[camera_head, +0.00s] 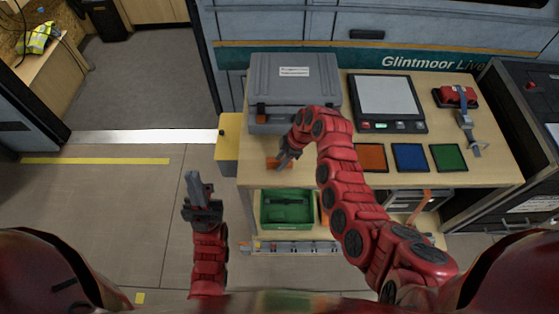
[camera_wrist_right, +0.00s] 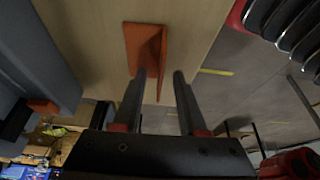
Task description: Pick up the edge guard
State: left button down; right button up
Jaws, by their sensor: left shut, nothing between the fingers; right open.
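The edge guard is an orange angled piece (camera_wrist_right: 145,42) on the wooden worktop, near the worktop's edge in the right wrist view. In the head view it shows as a small orange patch (camera_head: 272,162) at the worktop's front left, partly hidden by my right gripper. My right gripper (camera_head: 282,162) is open and empty beside it. In the right wrist view its fingertips (camera_wrist_right: 160,75) are at the guard's near end, with the upright flange between or just beyond them; I cannot tell which. My left gripper (camera_head: 194,178) is shut and empty, out over the floor left of the worktop.
A grey case (camera_head: 295,85) stands behind the guard on the worktop (camera_head: 350,178). A flat grey-screened device (camera_head: 385,95), orange, blue and green squares (camera_head: 410,157) and a red strapped item (camera_head: 456,96) lie to the right. A green crate (camera_head: 287,208) is below. A yellow box (camera_head: 229,140) adjoins the left edge.

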jog(key=shift+a+f, duration=0.15)
jog(key=shift+f, duration=0.35)
grip_shut()
